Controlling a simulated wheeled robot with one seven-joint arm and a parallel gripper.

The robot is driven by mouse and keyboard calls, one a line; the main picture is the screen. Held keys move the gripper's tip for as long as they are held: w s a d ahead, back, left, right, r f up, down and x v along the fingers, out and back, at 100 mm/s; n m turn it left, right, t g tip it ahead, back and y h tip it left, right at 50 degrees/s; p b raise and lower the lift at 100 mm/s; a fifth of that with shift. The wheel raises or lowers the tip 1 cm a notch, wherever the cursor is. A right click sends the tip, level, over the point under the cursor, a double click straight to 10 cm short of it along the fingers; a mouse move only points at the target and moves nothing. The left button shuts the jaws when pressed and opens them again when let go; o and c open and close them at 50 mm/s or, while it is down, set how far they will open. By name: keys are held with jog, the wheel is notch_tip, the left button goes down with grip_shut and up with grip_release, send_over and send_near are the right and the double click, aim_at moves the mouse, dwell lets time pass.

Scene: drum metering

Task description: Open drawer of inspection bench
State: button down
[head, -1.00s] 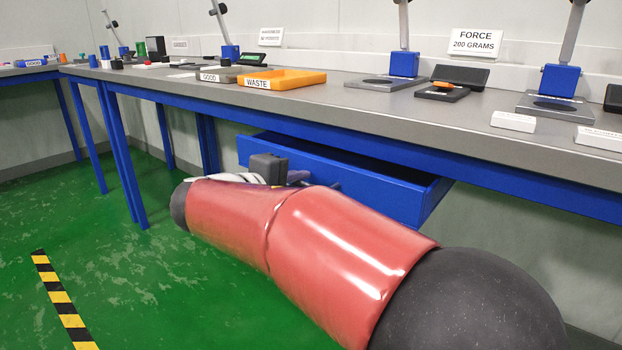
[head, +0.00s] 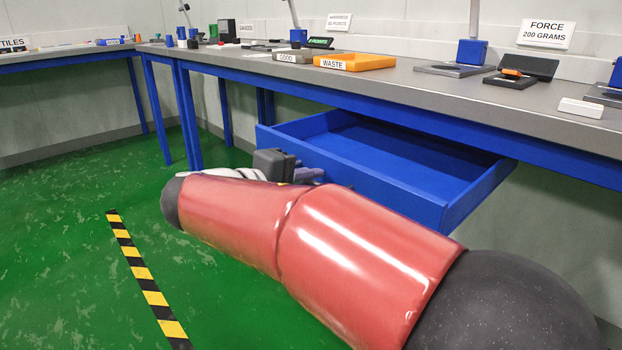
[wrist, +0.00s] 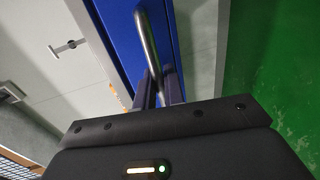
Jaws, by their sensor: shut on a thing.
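The blue drawer (head: 385,158) of the inspection bench (head: 420,97) stands well open in the head view, and its bare inside shows. In the wrist view the drawer's blue front (wrist: 118,40) carries a silver bar handle (wrist: 147,42). My gripper (wrist: 159,88) is shut on the handle near its lower end in that view. In the head view my gripper (head: 308,172) is at the drawer front, partly hidden behind my red arm, and the handle is hidden there.
On the bench top are an orange WASTE tray (head: 355,62), a grey GOOD tray (head: 293,58) and a blue-based stand (head: 472,52). Bench legs (head: 188,115) stand at the left. Green floor (head: 70,200) with a striped tape line (head: 150,285) is clear at left.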

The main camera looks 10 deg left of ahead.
jog(key=shift+f, duration=0.1)
jog(key=c, duration=1.6)
grip_release()
jog(key=shift+c, duration=0.2)
jog(key=p+v, duration=0.1)
jog(key=v, duration=0.6)
jog(key=shift+s+a, duration=0.2)
jog(key=shift+s, duration=0.05)
jog(key=shift+s+a, duration=0.1)
